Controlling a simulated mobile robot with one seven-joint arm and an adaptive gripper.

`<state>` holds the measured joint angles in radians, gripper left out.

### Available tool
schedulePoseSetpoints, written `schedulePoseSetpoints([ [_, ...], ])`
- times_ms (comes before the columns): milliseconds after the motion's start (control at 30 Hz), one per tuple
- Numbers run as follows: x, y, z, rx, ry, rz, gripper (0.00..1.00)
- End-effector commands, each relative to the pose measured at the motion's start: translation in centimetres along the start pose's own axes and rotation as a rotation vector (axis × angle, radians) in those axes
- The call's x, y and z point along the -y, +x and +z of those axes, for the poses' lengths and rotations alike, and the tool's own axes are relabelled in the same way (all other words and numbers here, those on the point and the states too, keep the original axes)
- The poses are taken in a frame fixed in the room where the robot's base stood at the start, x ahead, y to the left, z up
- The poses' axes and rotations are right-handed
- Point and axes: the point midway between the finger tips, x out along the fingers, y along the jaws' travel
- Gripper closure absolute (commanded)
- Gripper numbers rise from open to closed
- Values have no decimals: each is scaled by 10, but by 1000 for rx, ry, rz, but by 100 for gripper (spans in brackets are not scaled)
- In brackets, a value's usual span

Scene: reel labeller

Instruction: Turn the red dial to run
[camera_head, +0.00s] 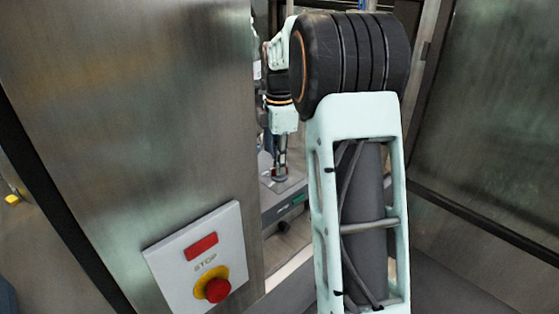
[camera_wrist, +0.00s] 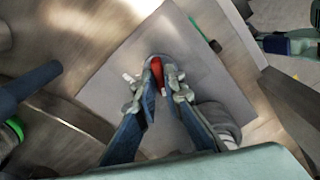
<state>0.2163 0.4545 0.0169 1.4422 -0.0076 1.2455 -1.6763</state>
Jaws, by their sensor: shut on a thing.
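The red dial (camera_wrist: 156,70) shows in the wrist view, on a grey plate (camera_wrist: 200,55). Its upper part sticks out between the fingertips of my gripper (camera_wrist: 157,82), which is shut on it. The fingers hide the dial's lower part and sides. A small white mark lies below the dial, between the fingers. I cannot read any run label or tell the dial's setting.
A red STOP button (camera_head: 217,290) with a yellow collar sits on a white plate (camera_head: 165,268) on the metal cabinet wall (camera_head: 130,120) at the left. A dark-framed panel (camera_head: 495,110) stands at the right. My arm works in the gap between them.

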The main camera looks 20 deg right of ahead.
Motion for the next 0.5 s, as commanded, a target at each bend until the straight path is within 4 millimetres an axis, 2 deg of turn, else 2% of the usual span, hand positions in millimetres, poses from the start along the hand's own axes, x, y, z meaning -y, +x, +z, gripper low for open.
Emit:
schedulePoseSetpoints([
  [500,0,-2,0,1,490,2,100],
])
